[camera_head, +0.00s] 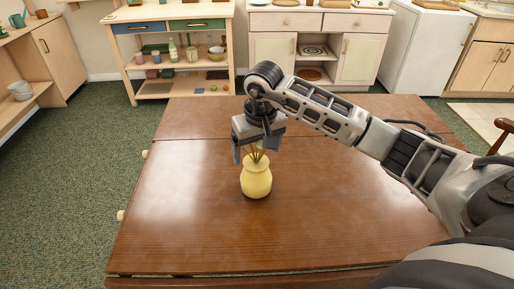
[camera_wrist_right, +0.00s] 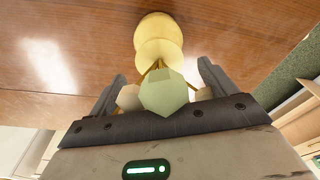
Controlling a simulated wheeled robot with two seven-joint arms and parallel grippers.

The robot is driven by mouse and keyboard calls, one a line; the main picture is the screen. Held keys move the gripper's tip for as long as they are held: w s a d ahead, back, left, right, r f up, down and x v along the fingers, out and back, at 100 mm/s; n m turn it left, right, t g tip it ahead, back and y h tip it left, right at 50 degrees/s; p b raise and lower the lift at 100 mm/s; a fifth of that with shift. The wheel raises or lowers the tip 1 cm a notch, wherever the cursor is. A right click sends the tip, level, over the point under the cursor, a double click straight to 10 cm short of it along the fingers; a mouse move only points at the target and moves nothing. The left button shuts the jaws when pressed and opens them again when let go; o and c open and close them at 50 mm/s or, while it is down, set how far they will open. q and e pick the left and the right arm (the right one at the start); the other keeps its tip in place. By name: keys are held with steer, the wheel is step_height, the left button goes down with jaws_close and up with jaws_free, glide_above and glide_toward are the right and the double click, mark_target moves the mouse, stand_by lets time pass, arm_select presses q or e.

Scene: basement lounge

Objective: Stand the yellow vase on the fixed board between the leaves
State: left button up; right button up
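The yellow vase (camera_head: 256,180) stands upright on the brown table's middle board (camera_head: 190,225), which lies between two seams; it also shows in the right wrist view (camera_wrist_right: 158,32). Stems with pale flower heads (camera_wrist_right: 163,91) rise from its neck. My right gripper (camera_head: 255,152) is just above the vase, pointing down. Its two fingers are spread on either side of the stems, apart from them and from the vase body. The gripper hides most of the flowers in the head view. My left gripper is not in view.
The far leaf (camera_head: 190,118) lies behind the far seam, and the near leaf's edge (camera_head: 300,281) shows at the bottom. The board is clear around the vase. A shelf unit (camera_head: 180,55) and cabinets (camera_head: 315,48) stand beyond the table.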

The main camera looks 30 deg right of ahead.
steer(key=shift+o, duration=1.2)
steer(key=shift+r, duration=0.2)
steer(key=r, duration=0.4)
steer(key=s+r, duration=0.1)
steer(key=r, duration=0.7)
steer(key=shift+s+a+b, duration=0.1)
steer(key=shift+s+b, duration=0.25)
steer(key=shift+s+f, duration=0.1)
steer(key=shift+f, duration=0.05)
